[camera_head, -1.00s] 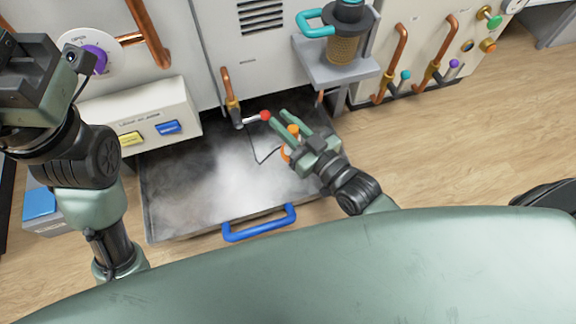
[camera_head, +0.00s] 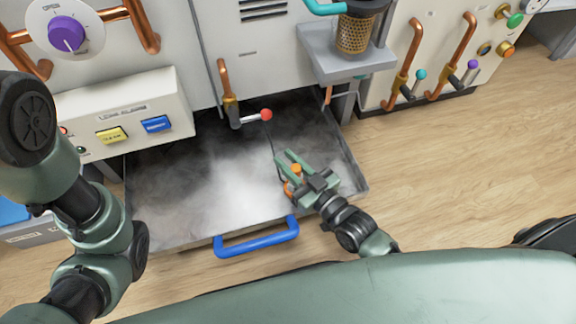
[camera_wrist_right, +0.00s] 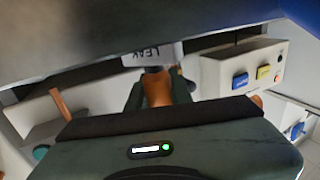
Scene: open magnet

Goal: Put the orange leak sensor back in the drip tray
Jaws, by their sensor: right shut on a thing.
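The orange leak sensor (camera_head: 295,169) is held between the fingers of my right gripper (camera_head: 284,168), which is shut on it. In the right wrist view its orange body (camera_wrist_right: 157,88) shows between the fingers, beside a white part lettered LEAK (camera_wrist_right: 152,54). A thin dark cable runs from near the sensor up toward the red-tipped valve. The drip tray (camera_head: 355,178) is pulled out below the cabinet, with white mist over its floor. My right gripper is over the tray's right part; the sensor's height above the floor is unclear. My left gripper is out of view.
The tray's blue handle (camera_head: 256,238) is at its front edge. A red-tipped valve lever (camera_head: 264,115) sticks out over the tray's back. A leak alarm box (camera_head: 125,118) with yellow and blue buttons overhangs the left. A grey shelf (camera_head: 345,64) with a mesh filter stands at back right.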

